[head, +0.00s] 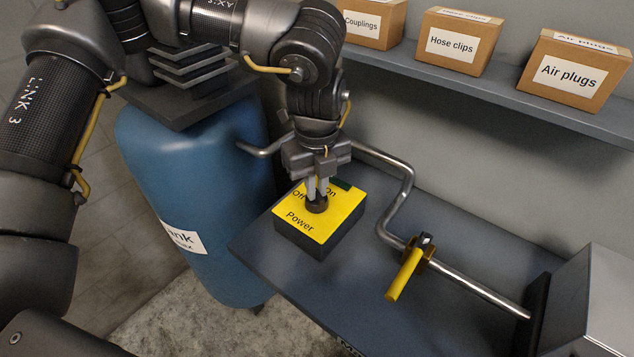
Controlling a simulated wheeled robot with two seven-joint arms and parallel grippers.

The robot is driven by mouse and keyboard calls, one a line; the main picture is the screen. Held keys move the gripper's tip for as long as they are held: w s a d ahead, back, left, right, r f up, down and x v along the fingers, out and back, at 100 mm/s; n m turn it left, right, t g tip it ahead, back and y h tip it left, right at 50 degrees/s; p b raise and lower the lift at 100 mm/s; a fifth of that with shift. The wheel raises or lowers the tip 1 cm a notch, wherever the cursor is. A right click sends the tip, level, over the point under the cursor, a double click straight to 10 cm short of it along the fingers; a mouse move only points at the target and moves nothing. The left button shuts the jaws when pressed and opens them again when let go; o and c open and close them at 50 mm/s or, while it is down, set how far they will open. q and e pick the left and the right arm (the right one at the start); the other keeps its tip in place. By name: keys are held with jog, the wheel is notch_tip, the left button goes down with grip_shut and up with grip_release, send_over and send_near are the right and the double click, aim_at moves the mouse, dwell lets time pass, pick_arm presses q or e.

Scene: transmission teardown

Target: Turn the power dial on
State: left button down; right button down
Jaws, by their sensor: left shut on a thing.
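The power box (318,231) has a yellow top marked "Power", "Off" and "On", and sits on a dark grey bench at the centre of the head view. The black dial (317,204) stands on its top, below the "Off" and "On" words. My left gripper (317,193) points down over the box and is shut on the dial. The gripper hides part of the dial and of the lettering, so which way the dial points cannot be told. A dark green patch (341,184) shows at the box's back edge. My right gripper is not in view.
A blue tank (195,215) stands left of the bench. A metal pipe (455,277) with a yellow-handled valve (405,274) runs right of the box. A shelf (480,92) holding cardboard boxes hangs behind. A grey metal housing (590,310) is at right.

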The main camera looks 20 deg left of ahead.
pick_arm(q)
jog(key=m, duration=0.3)
jog(key=shift+m, duration=0.4)
jog(key=m+p, duration=0.1)
jog(key=m, duration=0.2)
jog(key=shift+m, duration=0.3)
jog(key=m, duration=0.3)
jog(key=shift+r+p, duration=0.1)
jog(key=shift+p, duration=0.3)
jog(key=shift+m, duration=1.1)
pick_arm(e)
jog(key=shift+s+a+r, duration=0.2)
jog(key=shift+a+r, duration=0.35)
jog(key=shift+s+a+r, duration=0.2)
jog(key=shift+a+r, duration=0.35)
pick_arm(q)
jog(key=shift+p, duration=0.3)
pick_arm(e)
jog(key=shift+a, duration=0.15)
pick_arm(q)
jog(key=c, duration=1.5)
grip_release()
